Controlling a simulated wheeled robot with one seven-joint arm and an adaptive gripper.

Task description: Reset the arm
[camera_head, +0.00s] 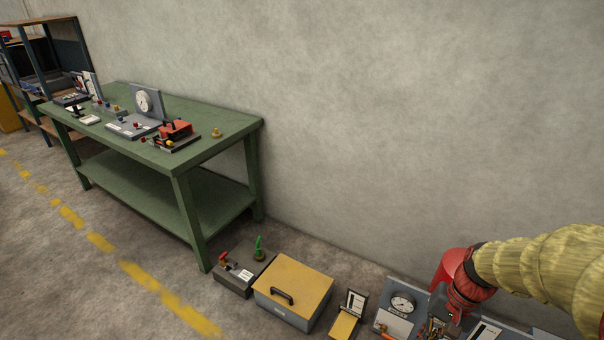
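My arm comes in from the right edge in a ribbed yellow sleeve, with red and black parts at its end. The arm's end, with what seems to be my gripper (440,318), hangs low at the bottom right, in front of or over the grey gauge panel (397,318). Its fingers are small and dark against the clutter, so I cannot tell whether they are open or hold anything. A small brass-coloured flanged piece (216,133) stands on the right end of the green workbench (235,118), far from my gripper.
The bench also bears a grey dial panel (146,101) and a red device (175,130). Shelving (42,62) stands far left. The floor at left is clear.

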